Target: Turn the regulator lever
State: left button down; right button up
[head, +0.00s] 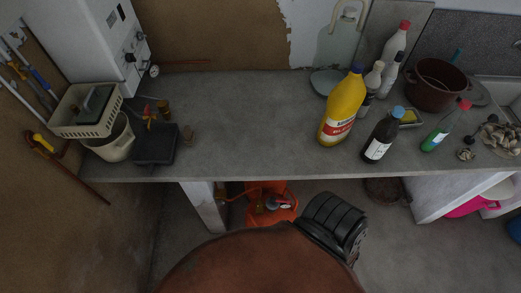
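An orange gas cylinder (252,213) stands on the floor under the counter, left of the picture's middle. A small regulator (284,204) with grey and red parts sits on its top, and an orange hose runs near it. The lever is too small and dark to make out, so I cannot tell which way it points. The lower part of the cylinder is hidden by a large brown rounded shape at the bottom of the picture. Neither of my grippers shows in the head view.
The grey counter (240,125) overhangs the cylinder, with a white support (205,204) to its left. A black ribbed object (335,222) is close on its right. A yellow bottle (342,110) and a dark bottle (381,137) stand on the counter. Its middle is clear.

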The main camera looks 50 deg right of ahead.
aim_at(272, 200)
jog(key=u, duration=0.05)
jog(key=k, duration=0.45)
jog(key=z, duration=1.15)
